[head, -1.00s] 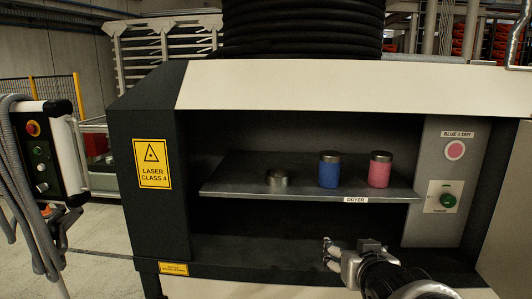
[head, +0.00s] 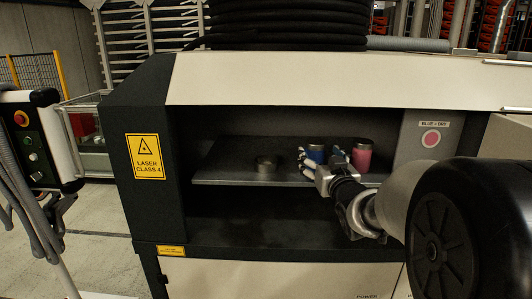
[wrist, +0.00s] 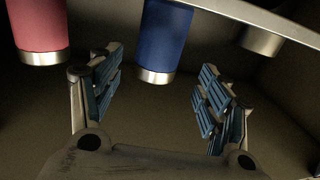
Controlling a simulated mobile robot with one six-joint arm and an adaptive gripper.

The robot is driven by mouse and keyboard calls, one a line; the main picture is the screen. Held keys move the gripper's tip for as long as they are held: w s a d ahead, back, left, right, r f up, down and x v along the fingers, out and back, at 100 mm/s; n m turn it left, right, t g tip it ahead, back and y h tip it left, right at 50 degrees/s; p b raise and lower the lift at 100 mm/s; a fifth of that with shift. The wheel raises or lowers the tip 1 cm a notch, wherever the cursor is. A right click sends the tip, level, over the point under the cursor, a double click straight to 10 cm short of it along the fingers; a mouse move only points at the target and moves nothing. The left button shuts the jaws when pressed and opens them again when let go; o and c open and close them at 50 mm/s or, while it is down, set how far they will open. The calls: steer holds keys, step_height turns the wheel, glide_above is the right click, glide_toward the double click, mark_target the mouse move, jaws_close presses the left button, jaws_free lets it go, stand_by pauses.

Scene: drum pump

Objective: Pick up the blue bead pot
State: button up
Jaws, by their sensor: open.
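The blue bead pot (head: 316,153) stands upright on the dryer shelf, with a metal cap at one end. In the head view my gripper partly covers it. My gripper (head: 322,160) is open, with its fingers at the front of the blue pot. In the wrist view the blue pot (wrist: 163,38) lies ahead of and between the two open fingers of the gripper (wrist: 155,92). I cannot tell whether the fingers reach around it. Nothing is held.
A pink pot (head: 362,155) stands close to the right of the blue one. A low metal piece (head: 265,164) sits to the left on the shelf (head: 225,173). The machine's upper hood (head: 340,80) overhangs the shelf. Space below the shelf is clear.

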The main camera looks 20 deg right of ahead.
mark_target(318, 151)
steer(key=w+p, duration=0.1)
steer(key=w, duration=0.2)
steer(key=w+d, duration=0.1)
steer(key=w, duration=0.2)
steer(key=shift+w+d+r+p, duration=0.15)
steer(key=shift+d+p, duration=0.05)
steer(key=shift+p, duration=0.15)
steer(key=shift+c, duration=0.5)
steer(key=shift+r, duration=0.1)
steer(key=c, duration=1.2)
